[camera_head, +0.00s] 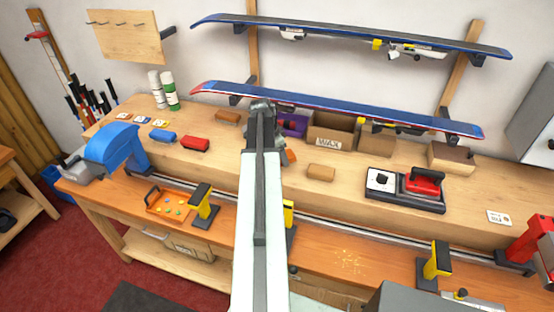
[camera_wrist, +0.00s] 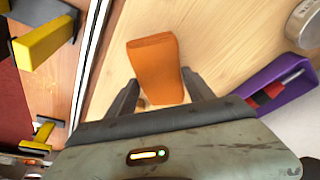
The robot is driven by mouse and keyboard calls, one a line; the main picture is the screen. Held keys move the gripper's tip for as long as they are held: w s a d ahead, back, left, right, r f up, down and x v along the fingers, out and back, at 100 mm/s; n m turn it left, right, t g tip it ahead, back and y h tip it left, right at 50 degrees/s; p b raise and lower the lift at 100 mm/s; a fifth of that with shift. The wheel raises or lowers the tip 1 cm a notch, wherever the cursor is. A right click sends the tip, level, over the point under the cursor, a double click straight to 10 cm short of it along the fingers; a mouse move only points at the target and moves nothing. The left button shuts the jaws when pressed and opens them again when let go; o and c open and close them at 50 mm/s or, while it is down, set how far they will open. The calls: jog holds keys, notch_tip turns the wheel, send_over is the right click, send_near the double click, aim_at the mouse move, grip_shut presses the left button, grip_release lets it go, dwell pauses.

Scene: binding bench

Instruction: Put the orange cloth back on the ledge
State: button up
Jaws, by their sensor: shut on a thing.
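The orange cloth (camera_wrist: 153,66) is a folded, block-like piece between the two dark fingers of my gripper (camera_wrist: 160,88) in the wrist view. My gripper is shut on it, over a pale wooden surface. In the head view a small patch of the orange cloth (camera_head: 290,156) shows just right of my arm, which hides most of it and my gripper. The ledge (camera_head: 222,153) is the raised wooden strip along the back of the bench; its pale top also shows in the wrist view (camera_wrist: 225,35). Whether the cloth touches the wood I cannot tell.
A purple box (camera_wrist: 272,92) stands right of my gripper, with a round metal tin (camera_wrist: 305,22) beyond it. Tan blocks (camera_head: 321,172), a red block (camera_head: 195,143) and an iron (camera_head: 424,182) stand along the ledge. Skis (camera_head: 330,108) hang low above it. A yellow-topped clamp (camera_head: 203,205) stands in front.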

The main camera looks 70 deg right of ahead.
jog(key=shift+w+d, duration=0.25)
jog(key=shift+d, duration=0.35)
jog(key=b+x, duration=0.4)
jog(key=shift+w+a+f, duration=0.15)
jog(key=shift+w, duration=0.15)
jog(key=shift+w+a+r, duration=0.15)
jog(key=shift+w+r, duration=0.1)
jog(key=shift+f, duration=0.15)
jog(key=o, duration=1.2)
